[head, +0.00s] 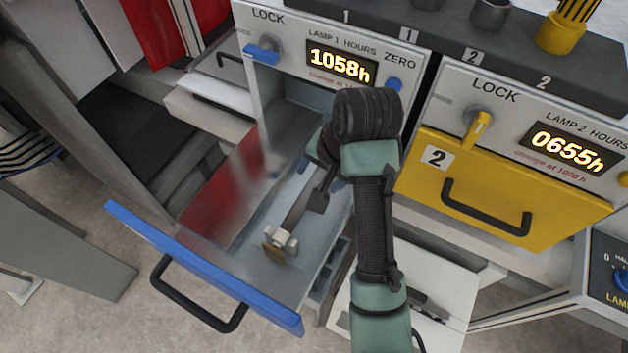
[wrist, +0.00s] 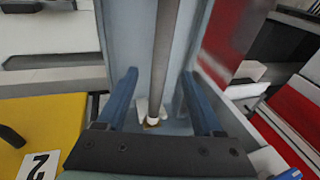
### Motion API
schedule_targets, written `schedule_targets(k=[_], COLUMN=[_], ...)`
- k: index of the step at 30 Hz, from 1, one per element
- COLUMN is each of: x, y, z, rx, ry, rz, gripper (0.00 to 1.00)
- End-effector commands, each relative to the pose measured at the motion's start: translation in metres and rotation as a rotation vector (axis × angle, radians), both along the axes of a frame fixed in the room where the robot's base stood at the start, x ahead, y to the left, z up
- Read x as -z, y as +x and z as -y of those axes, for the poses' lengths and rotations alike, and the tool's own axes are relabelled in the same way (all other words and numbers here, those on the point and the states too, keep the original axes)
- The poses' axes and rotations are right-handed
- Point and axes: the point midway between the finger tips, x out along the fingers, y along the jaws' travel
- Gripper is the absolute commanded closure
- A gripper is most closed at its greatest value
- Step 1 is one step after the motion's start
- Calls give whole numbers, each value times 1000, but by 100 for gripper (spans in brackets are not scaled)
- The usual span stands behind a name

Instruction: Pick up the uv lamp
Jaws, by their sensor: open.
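The uv lamp is a long grey tube (head: 294,214) with a white end piece and a brass-coloured tip, lying in the open blue-fronted drawer (head: 200,262). In the wrist view the lamp (wrist: 164,50) runs lengthwise between the two blue fingers of my gripper (wrist: 159,75), which is open. The fingers stand on either side of the tube with gaps. Whether they are level with the tube or above it, I cannot tell. In the head view my arm hides the lamp's far end and most of my gripper.
The drawer's side walls rise close around the lamp, with a red panel (head: 222,192) on the left. The yellow drawer (head: 470,190), marked 2, is shut at right. A blue knob (head: 262,53) and the lamp 1 display (head: 340,64) are above.

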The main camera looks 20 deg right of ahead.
Motion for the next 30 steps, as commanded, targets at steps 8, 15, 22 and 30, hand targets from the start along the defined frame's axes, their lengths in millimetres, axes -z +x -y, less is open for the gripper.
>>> schedule_targets(k=[8, 15, 22, 30], x=[31, 34, 34, 34], y=[12, 13, 13, 13], z=[-1, -1, -1, -1], rx=[1, 0, 0, 0], ry=[0, -1, -1, -1], rz=[-2, -2, -1, -2], gripper=[32, 32, 70, 100])
